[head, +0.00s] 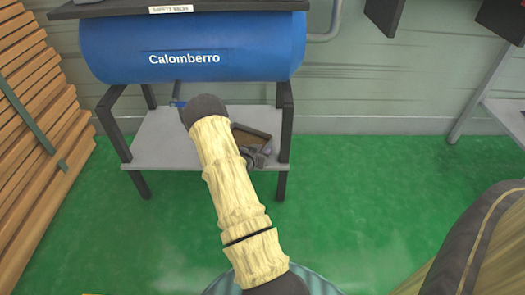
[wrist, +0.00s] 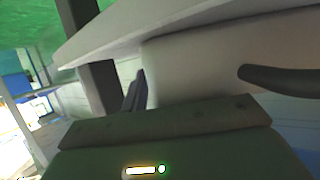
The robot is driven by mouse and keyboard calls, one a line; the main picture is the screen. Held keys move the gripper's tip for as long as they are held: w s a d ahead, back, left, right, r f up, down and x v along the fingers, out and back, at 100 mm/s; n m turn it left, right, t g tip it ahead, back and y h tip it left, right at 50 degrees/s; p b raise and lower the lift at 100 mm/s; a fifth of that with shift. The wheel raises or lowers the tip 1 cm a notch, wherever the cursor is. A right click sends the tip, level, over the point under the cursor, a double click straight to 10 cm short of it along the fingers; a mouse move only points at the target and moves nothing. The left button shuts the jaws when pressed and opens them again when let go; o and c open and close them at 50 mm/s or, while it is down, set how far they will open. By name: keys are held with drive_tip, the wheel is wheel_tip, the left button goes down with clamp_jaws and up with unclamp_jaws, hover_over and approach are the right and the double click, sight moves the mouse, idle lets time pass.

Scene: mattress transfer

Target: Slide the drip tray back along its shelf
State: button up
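The drip tray (head: 252,136), brown inside with a dark rim, lies on the grey lower shelf (head: 155,147) under the blue tank. It is right of my arm's upper link, which hides its left part in the head view. My gripper (head: 260,156) is a small grey shape at the tray's front right corner. I cannot tell whether it touches the tray. Its fingertips are too small to read there. In the wrist view a pale plate edge (wrist: 150,35) crosses the top, and a dark curved piece (wrist: 285,80) reaches in from the right. The tray is not clearly recognisable there.
The blue tank (head: 190,50) marked Calomberro hangs low above the shelf. Black stand legs (head: 285,140) border the shelf. Wooden planks (head: 35,110) stand at the left. Green floor (head: 390,190) is open to the right of the stand.

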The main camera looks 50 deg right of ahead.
drive_tip(key=p+v, duration=0.7)
drive_tip(key=v, duration=1)
drive_tip(key=shift+a+p, duration=0.2)
drive_tip(key=shift+p, duration=0.15)
drive_tip(key=shift+r, duration=0.1)
